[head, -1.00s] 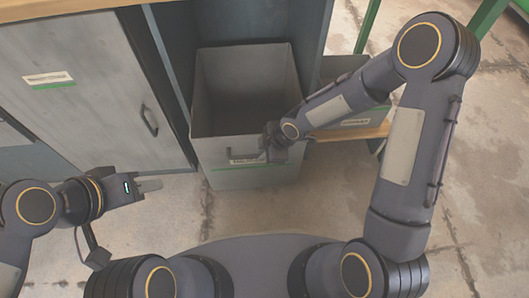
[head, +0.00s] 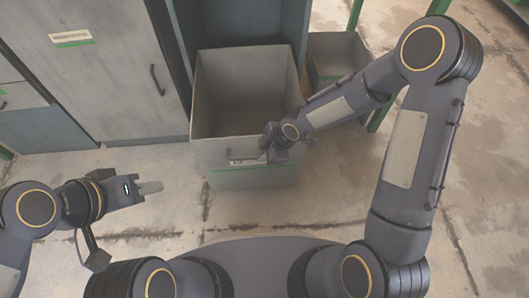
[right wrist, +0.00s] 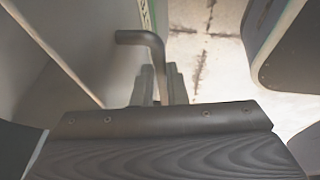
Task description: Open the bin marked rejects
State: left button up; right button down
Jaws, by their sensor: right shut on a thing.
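A grey open-topped bin (head: 205,105) stands pulled out of a dark cabinet, its inside visible and looking empty. Its front carries a handle (head: 234,154) and a white label with a green strip; the label is partly hidden by my right gripper and I cannot read it. My right gripper (head: 268,157) is at the bin's front, shut on the handle. In the right wrist view the dark bent handle (right wrist: 140,38) runs between the fingers (right wrist: 160,85). My left gripper (head: 150,188) is apart from everything, left of the bin above the floor; its finger gap cannot be made out.
A closed grey cabinet door (head: 100,80) with a handle is at the left. A smaller grey bin (head: 325,58) stands at the right behind my right arm, near green posts (head: 381,115). The concrete floor (head: 330,205) in front is clear.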

jog(key=c, duration=1.5)
grip_release()
jog(key=shift+o, duration=0.2)
jog(key=p+v, duration=0.4)
jog(key=v, duration=0.4)
